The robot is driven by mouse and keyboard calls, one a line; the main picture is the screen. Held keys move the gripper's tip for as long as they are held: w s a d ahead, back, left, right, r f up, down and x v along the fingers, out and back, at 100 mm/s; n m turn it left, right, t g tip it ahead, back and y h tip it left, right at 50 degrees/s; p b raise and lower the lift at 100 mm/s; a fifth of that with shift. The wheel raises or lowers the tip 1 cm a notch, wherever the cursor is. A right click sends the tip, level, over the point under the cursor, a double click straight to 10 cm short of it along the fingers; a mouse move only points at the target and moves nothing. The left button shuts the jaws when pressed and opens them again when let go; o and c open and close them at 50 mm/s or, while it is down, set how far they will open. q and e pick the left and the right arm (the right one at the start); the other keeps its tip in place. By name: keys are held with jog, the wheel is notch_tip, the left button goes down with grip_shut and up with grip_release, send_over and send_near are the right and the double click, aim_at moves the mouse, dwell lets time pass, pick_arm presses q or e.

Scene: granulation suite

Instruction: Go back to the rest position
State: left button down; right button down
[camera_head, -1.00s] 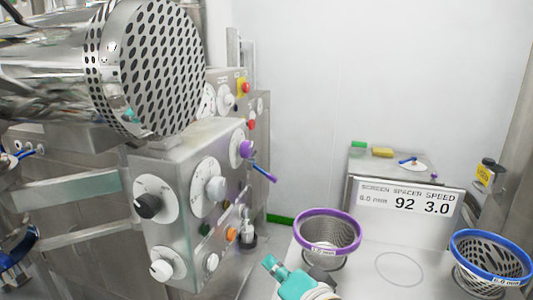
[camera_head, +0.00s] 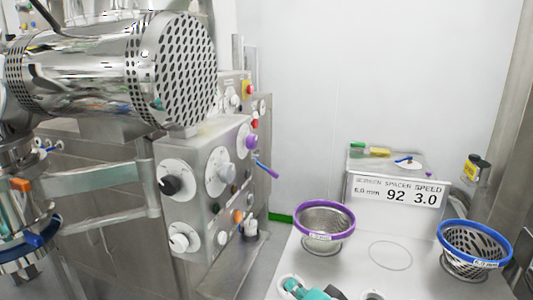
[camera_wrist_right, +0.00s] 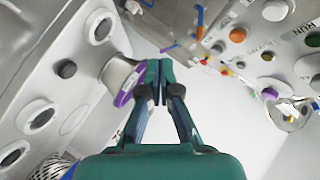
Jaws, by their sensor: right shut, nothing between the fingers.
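My right gripper (camera_head: 293,287) is teal and shows at the bottom edge of the head view, partly cut off, in front of the purple-rimmed screen. In the right wrist view its fingers (camera_wrist_right: 159,82) are together with nothing between them. The purple-rimmed screen (camera_head: 324,219) stands upright on the white table. It also shows in the right wrist view (camera_wrist_right: 128,84), where the fingers overlap the picture beside it; contact cannot be told there. My left gripper is not in view.
A blue-rimmed screen (camera_head: 475,243) stands at the table's right, with an empty ring mark (camera_head: 390,255) between the screens. A sign (camera_head: 400,191) reading 6.0 mm, 92, 3.0 stands behind. The steel machine (camera_head: 210,190) with knobs and a perforated drum (camera_head: 185,70) fills the left.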

jog(key=s+d+f+g+h+p, duration=0.1)
jog(key=s+d+f+g, duration=0.25)
jog(key=f, duration=0.95)
jog(key=s+d+f+g+h, duration=0.2)
jog(key=s+d+f+g, duration=0.15)
jog(key=f, duration=1.05)
jog(key=s+f+n+g, duration=0.2)
jog(key=s+f, duration=0.3)
jog(key=s, duration=0.3)
jog(key=s+f+n+g+y, duration=0.1)
jog(key=s+f+n+g, duration=0.2)
jog(key=s+f, duration=0.2)
jog(key=s, duration=0.3)
jog(key=shift+a+f+y, duration=0.3)
jog(key=shift+w, duration=0.1)
